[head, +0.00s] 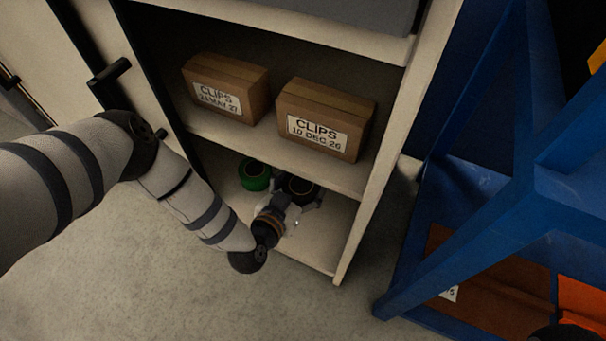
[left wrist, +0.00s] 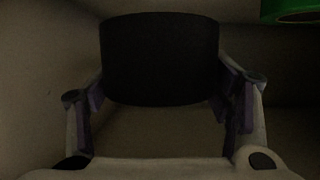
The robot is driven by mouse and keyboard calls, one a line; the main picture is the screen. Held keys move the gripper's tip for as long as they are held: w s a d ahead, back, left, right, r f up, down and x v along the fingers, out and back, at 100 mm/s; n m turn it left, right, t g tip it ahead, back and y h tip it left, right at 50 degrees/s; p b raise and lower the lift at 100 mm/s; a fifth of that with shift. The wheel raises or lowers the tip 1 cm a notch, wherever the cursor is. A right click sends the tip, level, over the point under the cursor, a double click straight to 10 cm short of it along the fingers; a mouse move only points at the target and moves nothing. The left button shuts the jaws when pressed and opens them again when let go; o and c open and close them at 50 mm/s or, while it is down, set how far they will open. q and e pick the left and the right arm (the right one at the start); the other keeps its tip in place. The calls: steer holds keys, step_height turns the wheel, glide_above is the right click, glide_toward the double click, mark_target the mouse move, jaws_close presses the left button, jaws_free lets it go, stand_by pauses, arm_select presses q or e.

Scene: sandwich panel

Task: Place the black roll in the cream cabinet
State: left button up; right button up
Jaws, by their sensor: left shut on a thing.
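The black roll (head: 300,187) is inside the cream cabinet (head: 371,150), at its bottom shelf (head: 322,241). In the left wrist view the black roll (left wrist: 160,58) fills the space between the fingers. My left gripper (head: 290,208) reaches into the bottom compartment and is shut on the black roll, with a finger on each side. Whether the roll touches the shelf cannot be told. In the head view the gripper and wrist hide part of the roll. My right gripper is not in view.
A green roll (head: 254,176) stands just left of the black roll; its edge shows in the left wrist view (left wrist: 290,10). Two boxes of clips (head: 226,87) (head: 325,117) sit on the shelf above. A blue rack (head: 470,215) stands at right.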

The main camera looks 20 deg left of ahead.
mark_target(305, 189)
arm_select(q)
steer(key=w+f+b, duration=0.2)
steer(key=f, duration=0.1)
steer(key=w+f+b, duration=0.1)
steer(key=f, duration=0.1)
steer(key=shift+a+f, duration=0.15)
steer(key=shift+f, duration=0.1)
steer(key=shift+f+b, duration=0.3)
steer(key=shift+f, duration=0.1)
steer(key=shift+f, duration=0.3)
steer(key=o, duration=1.2)
steer(key=shift+c, duration=0.2)
